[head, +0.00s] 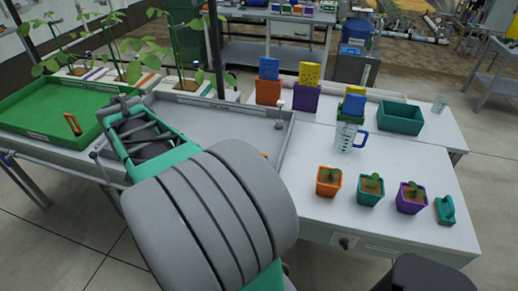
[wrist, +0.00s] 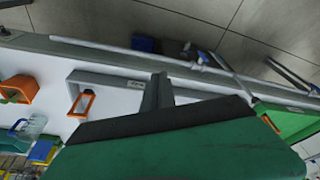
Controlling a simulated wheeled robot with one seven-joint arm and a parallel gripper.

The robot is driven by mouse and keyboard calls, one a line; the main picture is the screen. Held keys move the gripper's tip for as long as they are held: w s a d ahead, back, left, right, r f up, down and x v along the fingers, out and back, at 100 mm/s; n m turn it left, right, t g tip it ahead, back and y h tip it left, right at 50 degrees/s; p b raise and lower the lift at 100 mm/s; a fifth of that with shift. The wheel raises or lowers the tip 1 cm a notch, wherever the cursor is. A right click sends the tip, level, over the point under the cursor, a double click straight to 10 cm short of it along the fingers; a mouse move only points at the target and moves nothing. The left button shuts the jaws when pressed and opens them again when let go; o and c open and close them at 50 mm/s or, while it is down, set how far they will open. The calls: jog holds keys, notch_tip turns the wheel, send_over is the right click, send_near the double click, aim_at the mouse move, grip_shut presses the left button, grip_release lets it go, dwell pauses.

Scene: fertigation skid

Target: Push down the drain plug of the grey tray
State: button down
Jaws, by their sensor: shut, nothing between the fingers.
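The grey tray (head: 222,122) lies on the bench in the middle of the head view, its front left part hidden by my arm. A thin upright pin with a pale cap (head: 280,108) stands inside its right end; it looks like the drain plug and appears raised. An orange piece shows at the tray's front edge, mostly behind my arm; an orange frame (wrist: 82,102) shows by the grey tray in the wrist view. My gripper (head: 122,100) is over the left end of the grey tray, well left of the pin. Its fingers (wrist: 161,90) are shut and empty.
A green tray (head: 60,100) adjoins at the left. Orange and purple boxes stand behind the pin. A jug (head: 346,136) and several potted seedlings stand right of the tray. Tall plants (head: 130,65) rise behind it. The space above the tray's right half looks clear.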

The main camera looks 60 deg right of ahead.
jog(key=s+d+m+g+p, duration=0.1)
jog(key=s+d+m, duration=0.3)
jog(key=d, duration=0.5)
jog(key=s+d+m+g+p, duration=0.1)
jog(key=s+d+m, duration=0.4)
jog(key=d, duration=0.4)
jog(key=s+d+f+m+g+p, duration=0.1)
jog(key=s+d+m, duration=0.3)
jog(key=d, duration=0.5)
jog(key=shift+s+m+p, duration=0.3)
jog(key=shift+s+p, duration=0.3)
jog(key=shift+s, duration=0.05)
jog(key=shift+f, duration=0.1)
jog(key=shift+b+x, duration=1.7)
jog(key=shift+x, duration=1.75)
jog(key=shift+d, duration=0.15)
